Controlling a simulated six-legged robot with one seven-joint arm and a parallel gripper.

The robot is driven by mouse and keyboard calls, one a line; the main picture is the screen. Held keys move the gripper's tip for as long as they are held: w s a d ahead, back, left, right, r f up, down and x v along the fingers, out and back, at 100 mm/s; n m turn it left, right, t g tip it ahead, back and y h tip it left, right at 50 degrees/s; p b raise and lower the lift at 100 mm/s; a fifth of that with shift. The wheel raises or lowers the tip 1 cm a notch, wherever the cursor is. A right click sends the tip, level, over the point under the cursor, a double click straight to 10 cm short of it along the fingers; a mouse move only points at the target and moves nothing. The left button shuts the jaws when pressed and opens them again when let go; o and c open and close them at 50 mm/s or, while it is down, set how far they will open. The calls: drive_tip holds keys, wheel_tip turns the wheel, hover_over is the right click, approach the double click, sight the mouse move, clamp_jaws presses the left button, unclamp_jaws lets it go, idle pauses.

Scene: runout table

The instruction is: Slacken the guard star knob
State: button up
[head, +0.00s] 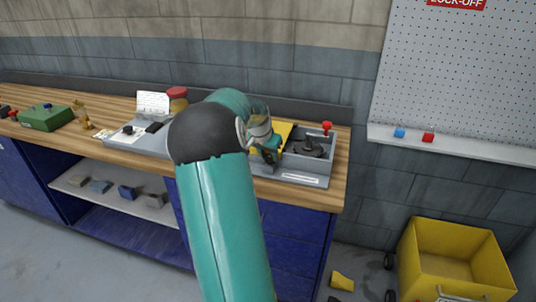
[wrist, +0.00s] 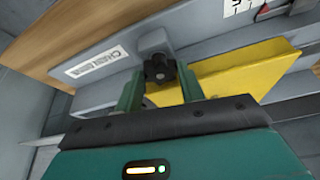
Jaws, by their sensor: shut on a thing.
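The star knob (wrist: 160,68) is black and lobed, and it sits against an upright grey lug (wrist: 152,40) in the wrist view. My gripper (wrist: 159,84) is shut on it, with one green finger on each side. The yellow guard (wrist: 235,72) lies just right of the knob in the wrist view. In the head view the guard (head: 284,132) shows partly behind my arm, on the grey machine (head: 318,181). My gripper (head: 269,156) is at the machine's front side there. The knob cannot be made out clearly in the head view.
A red knob (head: 327,128) stands at the machine's back right, near dark round parts (head: 308,147). A green box (head: 45,117) is far left. A yellow bin (head: 455,265) stands on the floor at right.

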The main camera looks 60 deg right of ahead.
drive_tip(key=shift+s+n+t, duration=0.15)
drive_tip(key=shift+n+t, duration=0.55)
drive_tip(key=shift+n, duration=0.9)
drive_tip(key=o, duration=1)
drive_tip(key=shift+c, duration=0.2)
drive_tip(key=shift+r, duration=0.1)
drive_tip(key=v, duration=1.3)
drive_tip(key=shift+a+r, duration=0.15)
drive_tip(key=shift+r, duration=0.2)
